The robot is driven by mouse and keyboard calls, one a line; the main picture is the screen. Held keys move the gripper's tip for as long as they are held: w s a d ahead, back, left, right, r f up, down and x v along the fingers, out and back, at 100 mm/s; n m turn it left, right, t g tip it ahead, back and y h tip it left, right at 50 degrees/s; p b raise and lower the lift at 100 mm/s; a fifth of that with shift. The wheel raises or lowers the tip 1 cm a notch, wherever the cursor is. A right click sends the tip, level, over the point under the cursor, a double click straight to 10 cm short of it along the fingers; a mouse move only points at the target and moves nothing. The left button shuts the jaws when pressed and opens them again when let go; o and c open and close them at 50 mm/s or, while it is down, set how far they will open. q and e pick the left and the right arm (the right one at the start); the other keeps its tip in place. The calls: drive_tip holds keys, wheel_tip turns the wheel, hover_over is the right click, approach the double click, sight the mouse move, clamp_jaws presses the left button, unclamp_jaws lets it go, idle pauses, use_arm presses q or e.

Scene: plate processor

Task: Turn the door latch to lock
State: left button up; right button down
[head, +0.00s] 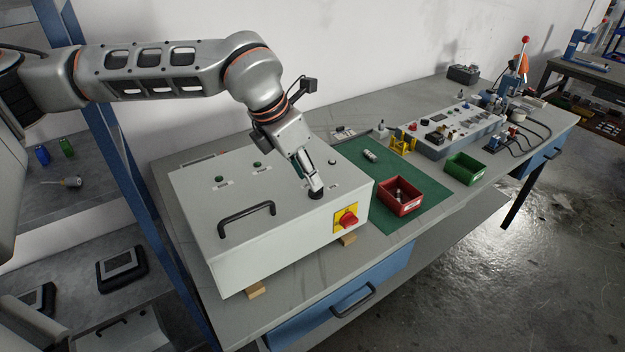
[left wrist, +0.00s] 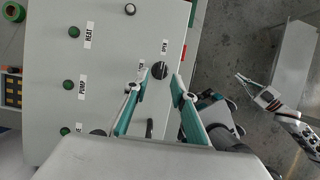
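The door latch is a small round black knob (head: 316,195) on the lid of a pale grey box (head: 195,265), near its front right corner. In the left wrist view the black knob (left wrist: 160,70) lies between my left fingertips, with visible gaps at both sides. An "OPEN" label is above it, and a second label, too small to read surely, is to its left. My left gripper (head: 317,188) points down at the knob and is open; it also shows in the left wrist view (left wrist: 157,84). My right gripper (left wrist: 241,78) is away to the right, off the box; its opening is unclear.
A black handle (head: 247,218) stands up from the lid. Green buttons (left wrist: 72,32) line the lid's far side. A red and yellow switch (head: 346,219) is on the box front. Red (head: 400,197) and green (head: 464,169) bins stand right of the box.

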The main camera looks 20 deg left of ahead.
use_arm(q)
drive_tip(key=shift+x, duration=1.65)
clamp_jaws()
